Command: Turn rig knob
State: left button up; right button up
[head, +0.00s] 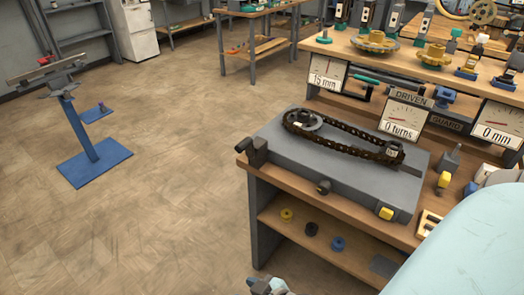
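The rig is a grey box (300,165) on the wooden bench, with a dark chain (345,142) looped over two sprockets on its top. A dark knob (257,151) sticks out at its left end. A smaller dark knob (323,187) and a yellow knob (386,213) are on its front face. The gauges behind read "15 mm" (326,78), "0 turns" (404,115) and "0 mm" (497,125). A grey part at the bottom edge looks like my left gripper (267,286). It is mostly cut off, apart from the rig. My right gripper is not visible.
My pale blue arm link covers the bottom right corner. The shelf under the bench (300,240) holds yellow, black and blue rings. Gears and tools crowd the upper shelf (400,68). A blue stand (90,150) is at left, with open floor between.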

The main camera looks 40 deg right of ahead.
aim_at(324, 188)
jog(key=i+j, duration=0.2)
jog(key=i, duration=0.25)
jog(key=i+j, duration=0.15)
jog(key=i, duration=0.3)
jog(key=i+j, duration=0.2)
jog(key=i, duration=0.25)
jog(key=i+z, duration=0.15)
jog(key=z, duration=0.25)
jog(key=i+j+z, duration=0.1)
jog(key=z, duration=0.3)
jog(key=i+j+z, duration=0.15)
jog(key=z, duration=0.2)
jog(key=i+j+z, duration=0.15)
jog(key=z, duration=0.25)
jog(key=i+j+z, duration=0.1)
jog(key=z, duration=0.3)
jog(key=j+z, duration=0.1)
jog(key=z, duration=0.3)
jog(key=i+j+z, duration=0.1)
jog(key=z, duration=0.3)
jog(key=j+z, duration=0.2)
jog(key=z, duration=0.2)
jog(key=i, duration=0.05)
